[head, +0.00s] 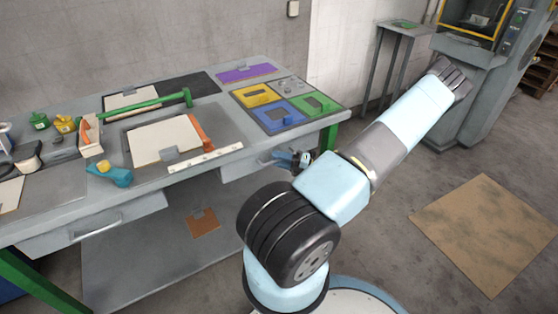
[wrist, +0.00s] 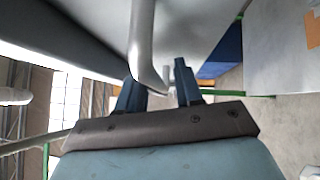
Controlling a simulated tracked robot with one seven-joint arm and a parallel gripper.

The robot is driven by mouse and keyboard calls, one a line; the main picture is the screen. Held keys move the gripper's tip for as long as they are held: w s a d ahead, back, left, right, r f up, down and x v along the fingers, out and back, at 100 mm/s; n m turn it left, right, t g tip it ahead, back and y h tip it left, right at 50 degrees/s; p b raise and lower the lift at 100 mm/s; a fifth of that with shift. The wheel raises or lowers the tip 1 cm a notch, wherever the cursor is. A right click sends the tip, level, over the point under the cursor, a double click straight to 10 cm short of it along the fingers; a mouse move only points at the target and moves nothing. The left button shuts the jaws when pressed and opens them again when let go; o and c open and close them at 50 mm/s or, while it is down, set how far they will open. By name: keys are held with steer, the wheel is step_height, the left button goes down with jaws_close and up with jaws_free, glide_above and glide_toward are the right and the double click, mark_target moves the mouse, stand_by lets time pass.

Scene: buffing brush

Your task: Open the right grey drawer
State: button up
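The right grey drawer (head: 242,171) sits under the right part of the workbench, and my arm and gripper partly hide its front. I cannot tell in the head view whether it is pulled out. My gripper (head: 293,159) is at the drawer's right side, under the bench edge. In the wrist view, the drawer's curved grey handle (wrist: 143,45) comes down from the top, its lower bend near the fingertips. The two dark blue fingers of my gripper (wrist: 158,82) stand apart, with the handle's end at the gap between them. Firm contact is not visible.
The workbench (head: 75,200) carries boards, a green hammer (head: 150,103) and coloured trays (head: 285,114). A left grey drawer (head: 95,226) is under it. A machine (head: 475,85) stands at the back right. A brown mat (head: 490,232) lies on open floor.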

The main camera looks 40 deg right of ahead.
jaws_close()
stand_by(0.6)
